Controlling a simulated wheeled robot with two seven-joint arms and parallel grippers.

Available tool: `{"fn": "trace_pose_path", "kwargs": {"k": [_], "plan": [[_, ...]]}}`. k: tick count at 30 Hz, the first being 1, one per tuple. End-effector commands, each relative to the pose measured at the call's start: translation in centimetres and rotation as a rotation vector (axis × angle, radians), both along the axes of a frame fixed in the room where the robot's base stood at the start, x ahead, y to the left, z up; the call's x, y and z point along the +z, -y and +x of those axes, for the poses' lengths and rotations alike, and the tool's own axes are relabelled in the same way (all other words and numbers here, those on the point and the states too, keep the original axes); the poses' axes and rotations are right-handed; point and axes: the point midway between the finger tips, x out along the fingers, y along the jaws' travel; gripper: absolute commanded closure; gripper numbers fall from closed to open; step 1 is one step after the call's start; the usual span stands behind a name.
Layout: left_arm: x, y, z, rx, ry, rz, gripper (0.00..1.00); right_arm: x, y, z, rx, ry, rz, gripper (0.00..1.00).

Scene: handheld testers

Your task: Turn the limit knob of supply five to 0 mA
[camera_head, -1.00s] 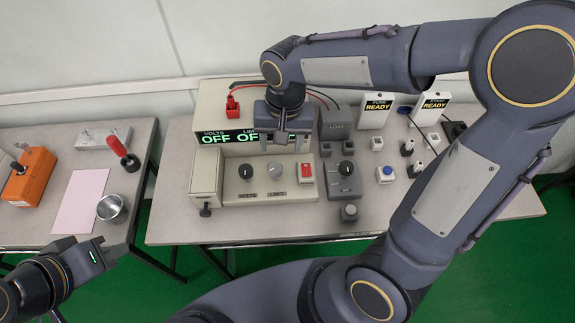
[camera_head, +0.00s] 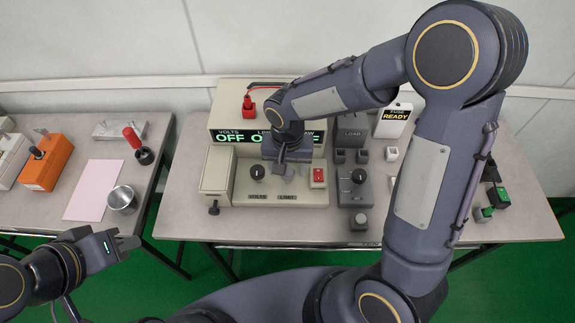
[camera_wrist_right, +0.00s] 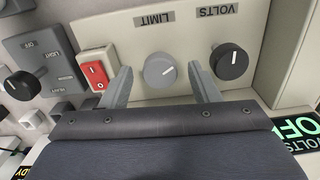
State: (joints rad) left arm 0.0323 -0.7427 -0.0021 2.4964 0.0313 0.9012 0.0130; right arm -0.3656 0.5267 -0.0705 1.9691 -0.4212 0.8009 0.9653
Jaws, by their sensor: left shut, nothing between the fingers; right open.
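The supply (camera_head: 222,180) is a beige box on the middle table, with a green-lit display (camera_head: 236,137) partly covered by my right arm; VOLTS reads OFF. My open right gripper (camera_wrist_right: 160,70) has one finger on each side of the knob, with visible gaps. In the head view this gripper (camera_head: 287,168) largely hides the knob. The black volts knob (camera_wrist_right: 229,62) is beside it. My left gripper (camera_head: 128,243) is shut and empty, away from the supply.
A red rocker switch (camera_wrist_right: 95,74) is close beside one right finger. A dark grey load box (camera_head: 352,187) with a black knob stands right of the supply. The left table holds a metal cup (camera_head: 122,199), pink sheet (camera_head: 95,190) and orange box (camera_head: 47,165).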

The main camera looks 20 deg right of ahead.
Motion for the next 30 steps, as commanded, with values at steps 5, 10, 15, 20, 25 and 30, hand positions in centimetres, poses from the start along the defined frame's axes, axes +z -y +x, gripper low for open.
{"fn": "trace_pose_path", "kwargs": {"k": [5, 10, 15, 20, 25, 30], "plan": [[0.00, 0.00, 0.00, 0.000, 0.000, 0.000, 1.00, 0.03, 0.01, 0.01, 0.000, 0.000, 0.000, 0.52], [0.00, 0.00, 0.00, 0.000, 0.000, 0.000, 1.00, 0.04, 0.01, 0.01, 0.000, 0.000, 0.000, 0.74], [0.00, 0.00, 0.00, 0.000, 0.000, 0.000, 1.00, 0.05, 0.01, 0.02, 0.000, 0.000, 0.000, 0.89], [-0.03, 0.00, 0.00, 0.000, 0.000, 0.000, 1.00, 0.06, 0.01, 0.03, 0.014, 0.001, 0.000, 0.89], [-0.14, 0.00, 0.00, 0.000, 0.000, 0.000, 1.00, 0.05, 0.00, 0.04, 0.072, 0.001, 0.001, 0.89], [-0.31, 0.00, 0.00, 0.000, 0.000, 0.000, 1.00, 0.04, 0.02, 0.06, 0.184, 0.002, 0.000, 0.89]]}}
